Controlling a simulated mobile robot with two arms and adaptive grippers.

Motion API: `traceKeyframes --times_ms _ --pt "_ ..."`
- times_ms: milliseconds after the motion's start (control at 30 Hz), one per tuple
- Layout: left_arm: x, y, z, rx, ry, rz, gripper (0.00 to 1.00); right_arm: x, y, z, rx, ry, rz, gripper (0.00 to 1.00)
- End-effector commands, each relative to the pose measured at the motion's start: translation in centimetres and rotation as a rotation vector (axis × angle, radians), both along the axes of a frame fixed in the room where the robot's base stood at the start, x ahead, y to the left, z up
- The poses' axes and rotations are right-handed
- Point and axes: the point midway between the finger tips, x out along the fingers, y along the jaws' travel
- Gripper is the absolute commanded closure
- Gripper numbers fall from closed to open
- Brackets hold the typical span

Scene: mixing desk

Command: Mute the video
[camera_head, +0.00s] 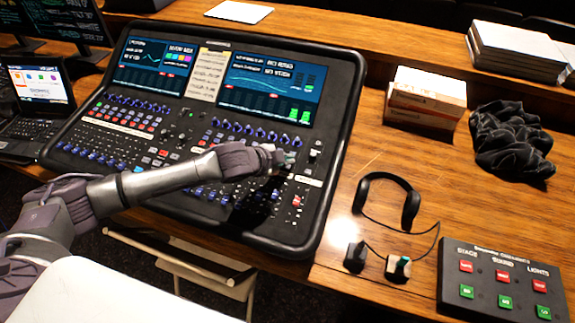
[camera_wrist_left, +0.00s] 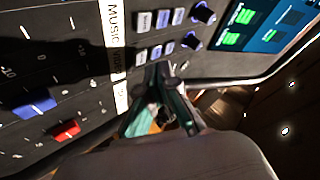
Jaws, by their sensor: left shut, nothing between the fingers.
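The mixing desk (camera_head: 337,150) is a large black console with two lit screens, rows of blue knobs, small buttons and faders. My left gripper (camera_head: 284,160) is over its right part, near the white label strip (camera_head: 306,181). In the left wrist view the fingertips (camera_wrist_left: 160,72) are together and empty, close to two short rows of small pale and blue buttons (camera_wrist_left: 145,22). I cannot tell whether the fingertips touch a button.
A laptop (camera_head: 38,90) is left of the desk. Headphones (camera_head: 410,205), two small boxes (camera_head: 398,266) and a button panel (camera_head: 500,280) lie to the right. A carton (camera_head: 428,90), black cloth (camera_head: 510,140) and stacked paper (camera_head: 515,50) stand behind.

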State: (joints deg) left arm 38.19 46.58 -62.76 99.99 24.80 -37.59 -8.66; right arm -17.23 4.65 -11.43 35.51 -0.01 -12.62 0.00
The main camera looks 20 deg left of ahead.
Motion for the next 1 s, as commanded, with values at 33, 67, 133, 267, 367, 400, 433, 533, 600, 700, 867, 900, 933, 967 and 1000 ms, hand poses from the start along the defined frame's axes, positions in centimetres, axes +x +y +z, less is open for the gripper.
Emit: traceKeyframes --times_ms 33,67,133,267,367,400,433,533,600,700,867,900,933,967,1000 --pt "0.00 0.00 0.00 0.000 0.000 0.000 1.00 0.01 0.06 0.00 0.001 0.000 0.000 0.60" --pt "0.00 0.01 -0.01 0.000 0.000 0.000 1.00 0.00 0.08 0.00 0.001 0.000 0.000 0.60" --pt "0.00 0.01 -0.01 0.000 0.000 0.000 1.00 0.01 0.14 0.00 0.002 -0.001 0.000 0.60" --pt "0.01 0.00 0.01 0.000 0.000 0.000 1.00 0.02 0.23 0.00 0.003 0.000 0.000 0.60" --pt "0.01 0.01 -0.01 0.000 0.000 0.000 1.00 0.02 0.26 0.00 0.003 0.000 0.000 0.60" --pt "0.00 0.01 -0.06 0.000 0.000 0.000 1.00 0.03 0.26 -0.01 0.003 0.000 0.000 0.60" --pt "0.01 0.01 -0.12 0.000 0.000 0.000 1.00 0.04 0.26 -0.01 0.003 -0.001 0.000 0.60" --pt "0.02 -0.02 -0.45 -0.001 0.001 0.000 1.00 0.04 0.26 -0.01 0.003 -0.001 0.000 0.60" --pt "0.03 -0.04 -0.72 0.000 0.001 -0.001 1.00 0.05 0.27 -0.01 0.003 -0.001 0.000 0.60" --pt "0.06 -0.03 -0.86 0.000 0.001 -0.001 1.00 0.05 0.27 -0.01 0.003 -0.001 0.000 0.60" --pt "0.07 -0.01 -0.84 0.000 0.000 0.000 1.00 0.06 0.26 0.00 0.003 -0.001 0.000 0.60" --pt "0.08 -0.02 -0.83 0.000 0.000 0.000 1.00 0.06 0.26 0.00 0.003 -0.001 0.000 0.60" --pt "0.08 -0.01 -0.83 0.000 0.000 0.000 1.00 0.06 0.25 0.00 0.003 -0.001 0.000 0.60" --pt "0.08 -0.01 -0.83 0.000 0.000 0.000 1.00 0.06 0.25 -0.01 0.003 -0.001 0.000 0.60" --pt "0.08 -0.01 -0.85 0.000 0.000 0.000 1.00 0.06 0.25 -0.01 0.003 -0.001 0.000 0.60"
